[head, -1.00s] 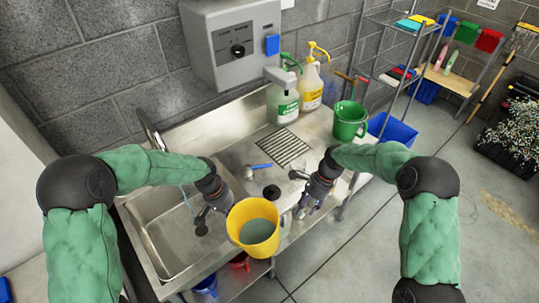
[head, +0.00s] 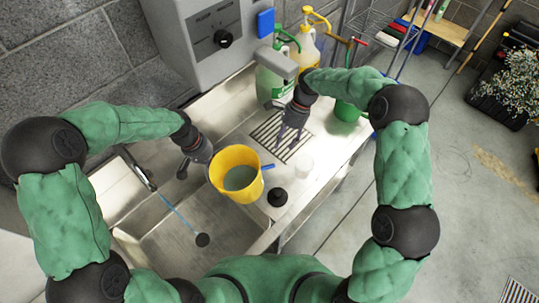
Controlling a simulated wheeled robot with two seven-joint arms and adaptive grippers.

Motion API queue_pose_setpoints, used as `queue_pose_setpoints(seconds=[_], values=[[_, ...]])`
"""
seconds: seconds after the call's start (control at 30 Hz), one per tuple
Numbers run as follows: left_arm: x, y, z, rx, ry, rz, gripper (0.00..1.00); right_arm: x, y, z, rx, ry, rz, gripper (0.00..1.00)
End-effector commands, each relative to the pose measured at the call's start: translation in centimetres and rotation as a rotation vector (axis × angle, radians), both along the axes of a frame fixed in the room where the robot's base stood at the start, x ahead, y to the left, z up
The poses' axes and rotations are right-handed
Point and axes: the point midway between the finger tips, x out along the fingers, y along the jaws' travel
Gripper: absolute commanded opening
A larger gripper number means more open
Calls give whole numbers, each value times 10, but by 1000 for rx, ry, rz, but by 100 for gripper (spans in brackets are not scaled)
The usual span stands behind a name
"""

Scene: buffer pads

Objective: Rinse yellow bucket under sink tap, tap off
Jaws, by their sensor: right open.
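The yellow bucket (head: 222,176) is upright with grey-looking liquid inside, over the right edge of the sink basin (head: 165,262). My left gripper (head: 190,167) is at the bucket's left side and appears to hold it there; the contact is partly hidden. The tap (head: 140,174) is at the basin's left, and a thin blue stream of water (head: 180,216) runs from it towards the dark drain (head: 202,240). The bucket is apart from the stream. My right gripper (head: 289,144) is open and empty, pointing down over the drainboard grate (head: 270,130).
A green jug (head: 347,111) is at the right end. A grey control box (head: 208,50) hangs above.

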Motion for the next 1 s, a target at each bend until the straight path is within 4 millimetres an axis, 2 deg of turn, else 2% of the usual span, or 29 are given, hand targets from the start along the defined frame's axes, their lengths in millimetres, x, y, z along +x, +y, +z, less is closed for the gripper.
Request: queue_pose_setpoints(seconds=[0.6,0.8,1.0], values=[[1,0,-3,0,-3,2,0,-26,30,-83,0,3,2,50],[1,0,-3,0,-3,2,0,-31,36,-100,0,2,2,50],[1,0,-3,0,-3,2,0,-32,38,-105,0,1,1,50]])
